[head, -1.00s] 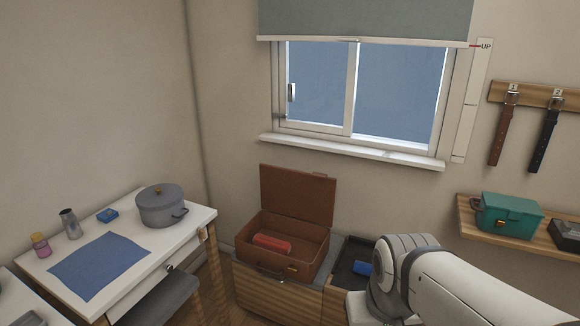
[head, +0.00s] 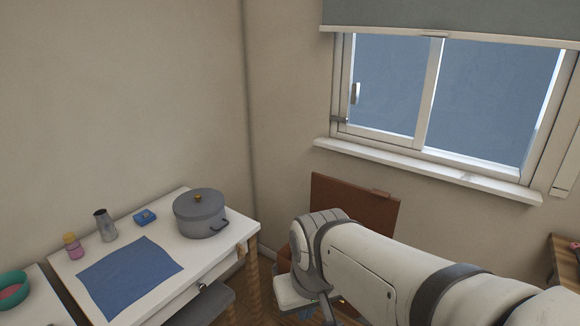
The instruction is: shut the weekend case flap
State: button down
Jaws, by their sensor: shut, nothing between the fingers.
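The weekend case is brown, and its flap (head: 340,195) stands raised and open against the wall below the window. The case body is almost wholly hidden behind my arm; only a sliver of brown (head: 284,258) shows at its left. My arm reaches in from the lower right, and its wrist end is in front of the case in the picture. My gripper's fingers do not show. I cannot tell whether my arm touches the case.
A white table (head: 240,232) at the left bears a grey lidded pot (head: 200,215), a blue cloth (head: 130,278), a metal jug (head: 105,225) and small items. A grey stool (head: 205,305) stands by it. The window sill (head: 420,170) is above the flap. A teal bowl (head: 12,288) is far left.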

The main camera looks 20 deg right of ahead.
aim_at(378, 211)
jog(key=z, duration=0.1)
jog(key=i, duration=0.8)
jog(key=z, duration=0.65)
jog(key=i, duration=0.4)
jog(key=z, duration=0.45)
